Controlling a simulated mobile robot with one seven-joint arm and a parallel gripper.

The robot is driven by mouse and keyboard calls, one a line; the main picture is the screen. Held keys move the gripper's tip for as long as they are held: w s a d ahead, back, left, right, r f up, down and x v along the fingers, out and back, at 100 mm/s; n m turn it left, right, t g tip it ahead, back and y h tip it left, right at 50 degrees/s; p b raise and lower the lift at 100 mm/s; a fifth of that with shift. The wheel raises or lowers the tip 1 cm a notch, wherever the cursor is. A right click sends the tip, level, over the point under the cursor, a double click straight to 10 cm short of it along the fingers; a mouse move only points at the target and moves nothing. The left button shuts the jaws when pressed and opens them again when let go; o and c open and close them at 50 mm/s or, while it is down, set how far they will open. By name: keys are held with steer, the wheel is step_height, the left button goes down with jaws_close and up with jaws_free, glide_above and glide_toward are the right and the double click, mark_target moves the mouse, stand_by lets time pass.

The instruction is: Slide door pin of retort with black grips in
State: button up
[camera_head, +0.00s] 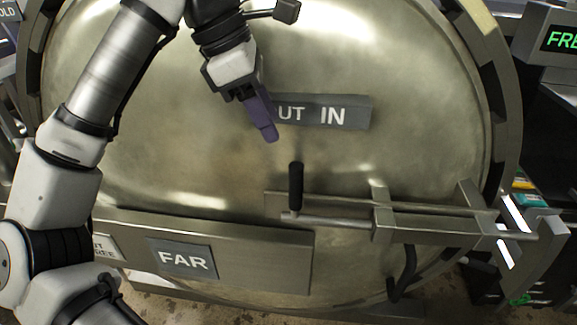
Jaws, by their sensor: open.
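The retort's large round metal door (160,130) fills the middle of the head view. Its door pin is a horizontal metal rod (335,220) in brackets on the lower right of the door. An upright black grip (296,186) stands at the rod's left end. A second black grip (405,270) hangs below the bracket further right. My gripper (266,133) has purple fingers and is in front of the door, above and left of the upright grip. It is apart from the grip and holds nothing visible. The fingers partly cover a sign (345,112) that reads "UT IN".
A metal plate with a "FAR" sign (183,259) crosses the lower left of the door. A bracket (535,240) sticks out at the right edge. A display with green letters (562,39) stands at the upper right. Open space lies in front of the door around the upright grip.

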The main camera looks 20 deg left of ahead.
mark_target(301, 180)
steer(key=b+x, duration=1.1)
steer(key=x, duration=0.2)
steer(key=shift+w+d+f+b, duration=0.1)
steer(key=shift+d+f+b, duration=0.15)
steer(key=shift+f+b, duration=0.15)
jaws_close()
